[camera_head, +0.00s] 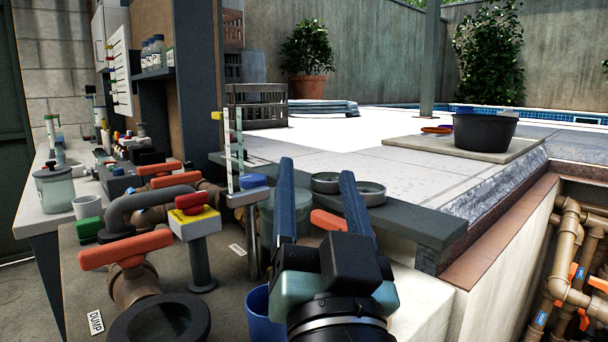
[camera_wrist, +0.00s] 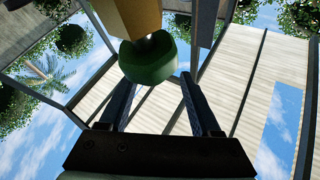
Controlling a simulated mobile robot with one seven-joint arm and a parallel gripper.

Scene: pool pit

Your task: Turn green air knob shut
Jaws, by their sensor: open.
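A round dark green knob (camera_wrist: 148,62) shows in the wrist view on a short stem from a tan block (camera_wrist: 130,17). It lies just beyond and between my fingertips, a little left of centre; I cannot tell whether they touch it. My gripper (camera_head: 317,172) is open with its two blue fingers apart, beside the dark shelf edge in the head view. It also shows in the wrist view (camera_wrist: 158,80). The knob is not clearly visible between the fingers in the head view.
Red-orange valve handles (camera_head: 125,249) and a red button on a yellow box (camera_head: 194,215) stand left of my gripper. A blue cup (camera_head: 262,315) is close beside my wrist. Metal rings (camera_head: 364,193) lie on the shelf. Pipes (camera_head: 568,270) run down the right side.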

